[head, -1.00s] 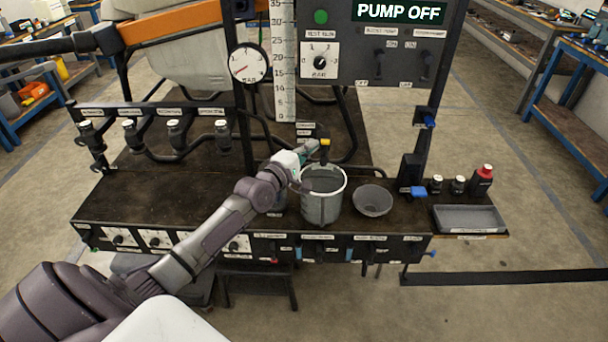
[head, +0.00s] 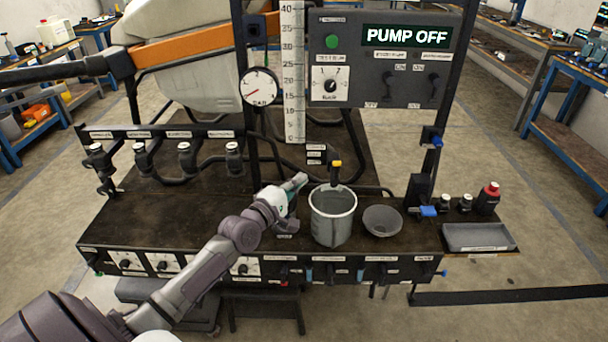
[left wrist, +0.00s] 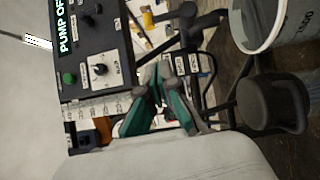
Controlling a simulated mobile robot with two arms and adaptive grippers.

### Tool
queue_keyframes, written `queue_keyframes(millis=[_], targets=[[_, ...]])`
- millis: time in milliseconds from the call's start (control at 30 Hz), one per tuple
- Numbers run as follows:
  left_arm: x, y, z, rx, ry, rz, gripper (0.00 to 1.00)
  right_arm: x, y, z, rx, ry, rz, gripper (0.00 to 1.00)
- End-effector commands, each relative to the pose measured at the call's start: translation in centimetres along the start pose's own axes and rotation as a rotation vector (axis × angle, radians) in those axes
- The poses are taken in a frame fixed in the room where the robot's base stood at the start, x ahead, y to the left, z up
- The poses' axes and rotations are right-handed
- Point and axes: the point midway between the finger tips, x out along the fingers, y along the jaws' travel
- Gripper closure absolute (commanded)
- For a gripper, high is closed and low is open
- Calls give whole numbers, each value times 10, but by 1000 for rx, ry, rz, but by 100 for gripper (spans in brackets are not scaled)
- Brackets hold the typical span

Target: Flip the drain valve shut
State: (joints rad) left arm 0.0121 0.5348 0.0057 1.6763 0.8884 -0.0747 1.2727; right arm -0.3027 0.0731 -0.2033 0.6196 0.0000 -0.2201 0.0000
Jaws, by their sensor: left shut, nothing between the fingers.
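A small valve with a yellow-tipped dark handle (head: 336,166) stands just behind the grey bucket (head: 333,218), the handle roughly upright. Which fitting is the drain valve I cannot read from the labels. My left gripper (head: 301,180) is shut and empty, left of the bucket and short of the yellow-tipped handle, apart from it. In the left wrist view its green-sided fingers (left wrist: 157,80) meet at the tips, with nothing between them. A yellow part (left wrist: 148,20) shows beyond them. My right gripper is in neither view.
A grey bowl (head: 382,220) sits right of the bucket. Blue-handled fittings (head: 428,211) stand by the right post. The control panel (head: 385,60) reads PUMP OFF above the bench. Hose couplings (head: 184,155) line the left rack. The bench top left of my gripper is mostly clear.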

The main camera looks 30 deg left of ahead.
Motion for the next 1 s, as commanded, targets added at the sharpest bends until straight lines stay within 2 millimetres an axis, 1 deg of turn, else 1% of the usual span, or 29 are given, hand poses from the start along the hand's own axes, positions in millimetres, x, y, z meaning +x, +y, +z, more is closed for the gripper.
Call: queue_keyframes(millis=[33, 133, 200, 333, 467, 700, 1000], targets=[[-10, -2, 0, 0, 0, -3, 100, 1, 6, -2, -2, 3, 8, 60], [-27, -3, 0, 0, 0, -3, 100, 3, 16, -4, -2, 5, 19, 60], [-37, -3, 0, 1, 0, -3, 100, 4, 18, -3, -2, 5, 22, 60], [-49, -2, 0, 1, 1, -1, 100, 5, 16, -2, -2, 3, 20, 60], [-54, -2, 0, 1, 0, -1, 100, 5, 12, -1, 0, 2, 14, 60], [-54, -1, 0, 1, 1, 0, 100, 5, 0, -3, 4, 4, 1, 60], [-54, -2, -1, 2, 1, -2, 100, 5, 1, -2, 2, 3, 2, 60]])
